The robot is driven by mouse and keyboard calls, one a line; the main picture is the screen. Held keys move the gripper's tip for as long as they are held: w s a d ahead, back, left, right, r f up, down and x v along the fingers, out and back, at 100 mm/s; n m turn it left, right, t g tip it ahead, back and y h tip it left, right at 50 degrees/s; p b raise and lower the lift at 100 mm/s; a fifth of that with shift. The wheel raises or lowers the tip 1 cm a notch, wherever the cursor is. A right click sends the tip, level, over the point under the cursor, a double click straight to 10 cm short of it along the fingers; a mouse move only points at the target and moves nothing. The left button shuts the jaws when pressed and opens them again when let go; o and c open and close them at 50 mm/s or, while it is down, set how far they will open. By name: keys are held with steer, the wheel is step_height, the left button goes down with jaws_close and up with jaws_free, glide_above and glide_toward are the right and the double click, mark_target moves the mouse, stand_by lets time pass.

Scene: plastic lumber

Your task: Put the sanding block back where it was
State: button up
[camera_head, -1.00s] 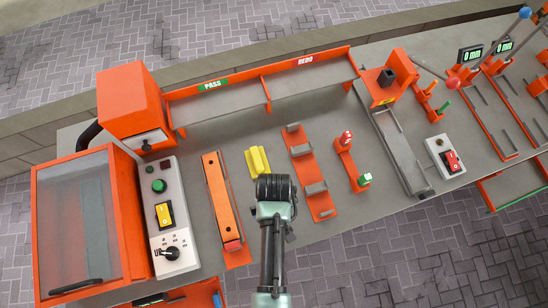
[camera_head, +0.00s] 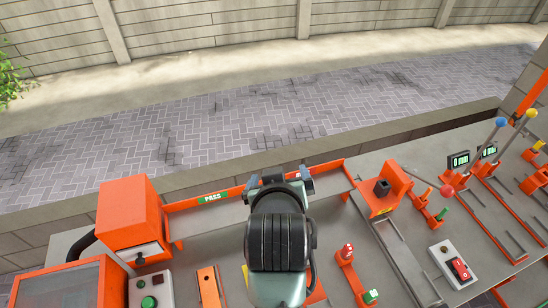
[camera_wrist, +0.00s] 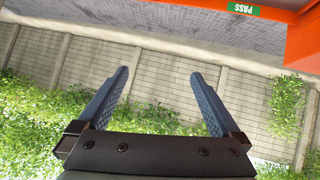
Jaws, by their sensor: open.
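I cannot identify the sanding block for certain. A yellow block (camera_head: 245,273) shows only as a sliver left of my arm, which hides the rest of it. It lies on the bench, apart from my gripper.
The PASS tray (camera_head: 190,222) runs along the back edge, beside an orange box (camera_head: 128,215). A long orange holder (camera_head: 209,289) stands left of the arm. A red-and-green fixture (camera_head: 352,275), a switch box (camera_head: 455,262) and levered rigs are on the right.

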step_height(320, 180, up, 19)
steer(key=w+t, duration=0.2)
steer(key=t, duration=0.4)
steer(key=s+r+m+t, duration=0.1)
steer(key=s+r+t, duration=0.4)
steer(key=r, duration=0.8)
steer(key=s+r+m+t, duration=0.1)
steer(key=s+r+t, duration=0.4)
steer(key=r, duration=0.9)
steer(key=s+a, duration=0.1)
steer(key=s, duration=0.2)
steer(key=shift+s+r, duration=0.2)
